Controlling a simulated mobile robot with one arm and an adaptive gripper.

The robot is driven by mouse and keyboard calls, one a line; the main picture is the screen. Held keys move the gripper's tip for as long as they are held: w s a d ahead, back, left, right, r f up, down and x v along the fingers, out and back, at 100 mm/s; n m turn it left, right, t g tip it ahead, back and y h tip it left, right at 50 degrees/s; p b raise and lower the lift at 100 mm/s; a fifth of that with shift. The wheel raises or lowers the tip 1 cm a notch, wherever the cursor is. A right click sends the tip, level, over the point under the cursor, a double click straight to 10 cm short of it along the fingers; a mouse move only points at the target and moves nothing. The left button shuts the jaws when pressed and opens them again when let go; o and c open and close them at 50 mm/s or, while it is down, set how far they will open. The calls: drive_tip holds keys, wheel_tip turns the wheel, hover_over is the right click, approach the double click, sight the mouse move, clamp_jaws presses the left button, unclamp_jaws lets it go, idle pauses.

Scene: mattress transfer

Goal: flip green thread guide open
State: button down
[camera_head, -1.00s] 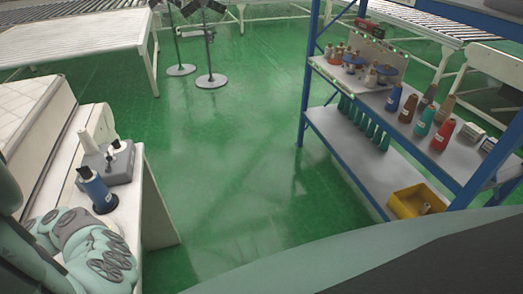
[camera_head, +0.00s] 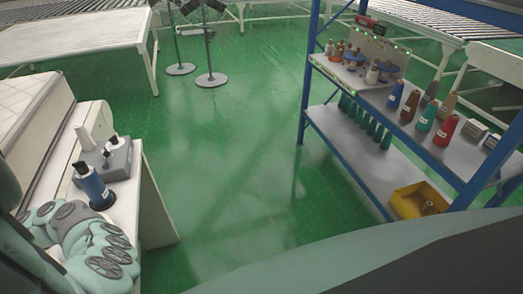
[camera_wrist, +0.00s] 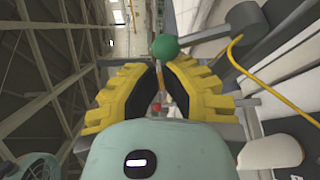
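A green ball-shaped knob (camera_wrist: 165,46), which looks like the green thread guide, shows in the wrist view just beyond my fingertips. It seems to sit by a grey arm-like part (camera_wrist: 243,20), but the joint between them is unclear. My gripper (camera_wrist: 161,70) has yellow ribbed fingers with black inner pads. The fingers are apart, with a gap between the tips, and nothing is clearly held. A small red ball (camera_wrist: 156,107) shows farther off through the gap. Neither the green knob nor my fingers can be made out in the head view.
A thin curved yellow rod (camera_wrist: 236,62) lies right of my fingers. In the head view, a blue thread spool (camera_head: 94,187) and a grey spool base (camera_head: 116,166) stand near my arm. A blue-framed shelf (camera_head: 309,75) with cones and a yellow bin (camera_head: 407,203) is right. Green floor between is clear.

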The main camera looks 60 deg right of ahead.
drive_tip(key=shift+w+d+m+b, duration=0.15)
drive_tip(key=shift+m+b, duration=0.25)
drive_tip(key=shift+b, duration=0.5)
drive_tip(key=shift+w+d+r+m+t+y+b, duration=0.35)
drive_tip(key=shift+w+d+m+y+b, duration=0.25)
drive_tip(key=shift+m, duration=0.85)
drive_tip(key=shift+w+d+r+m+t+y+b, duration=0.2)
drive_tip(key=shift+w+d+m+t+y+b, duration=0.4)
drive_tip(key=shift+m, duration=0.8)
drive_tip(key=shift+w+d+r+m+t+y+b, duration=0.15)
drive_tip(key=shift+w+d+r+m+y+b, duration=0.2)
drive_tip(key=shift+w+m+y+b, duration=0.8)
drive_tip(key=shift+s+m+h+p, duration=0.3)
drive_tip(key=shift+m+h, duration=0.05)
drive_tip(key=shift+m, duration=0.05)
drive_tip(key=shift+f, duration=0.1)
